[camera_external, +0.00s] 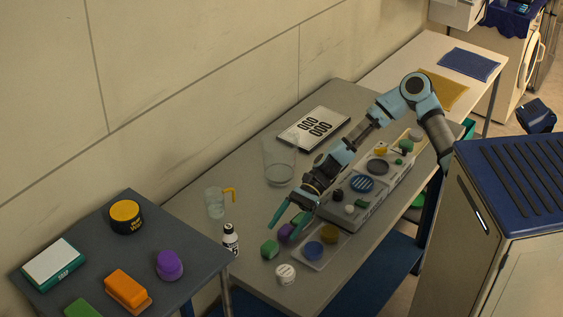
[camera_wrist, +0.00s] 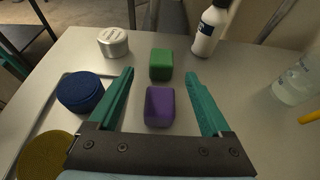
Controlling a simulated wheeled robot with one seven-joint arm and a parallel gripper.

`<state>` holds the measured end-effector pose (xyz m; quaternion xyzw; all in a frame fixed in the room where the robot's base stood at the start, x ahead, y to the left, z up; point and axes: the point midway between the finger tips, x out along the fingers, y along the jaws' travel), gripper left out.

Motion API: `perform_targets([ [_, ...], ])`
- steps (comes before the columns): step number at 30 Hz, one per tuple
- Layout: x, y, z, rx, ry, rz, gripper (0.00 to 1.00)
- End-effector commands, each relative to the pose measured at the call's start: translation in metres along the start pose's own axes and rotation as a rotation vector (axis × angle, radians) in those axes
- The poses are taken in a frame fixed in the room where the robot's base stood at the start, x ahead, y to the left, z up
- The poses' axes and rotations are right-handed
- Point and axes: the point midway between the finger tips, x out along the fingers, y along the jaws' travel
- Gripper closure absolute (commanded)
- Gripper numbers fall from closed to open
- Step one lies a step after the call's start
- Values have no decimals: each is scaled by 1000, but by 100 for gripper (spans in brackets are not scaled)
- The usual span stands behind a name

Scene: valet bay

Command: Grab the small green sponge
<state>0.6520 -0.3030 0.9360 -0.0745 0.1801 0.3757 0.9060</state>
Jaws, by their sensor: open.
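The small green sponge (camera_external: 269,249) lies on the grey table near its front end. In the wrist view the green sponge (camera_wrist: 161,65) is a rounded block ahead of the fingertips, centred between them. My gripper (camera_external: 288,218) is open with teal fingers, above the table and pointing down toward the sponges. A purple sponge (camera_wrist: 160,106) lies between the open fingers in the wrist view, nearer than the green one. The purple sponge (camera_external: 286,232) is partly hidden by a finger in the external view. Nothing is held.
A tray (camera_external: 313,262) holds blue and yellow round pads. A glass jug (camera_external: 214,203) and clear container (camera_external: 279,162) stand farther back.

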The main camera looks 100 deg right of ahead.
Motion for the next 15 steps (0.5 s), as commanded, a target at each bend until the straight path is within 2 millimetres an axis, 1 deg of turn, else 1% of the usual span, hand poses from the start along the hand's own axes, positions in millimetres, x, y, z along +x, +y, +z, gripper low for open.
perform_targets([
  [5,14,0,4,1,-2,2,18],
  [9,35,-2,6,2,-2,3,18],
  [12,47,-2,4,2,-2,2,18],
  [15,54,-2,3,0,0,0,18],
])
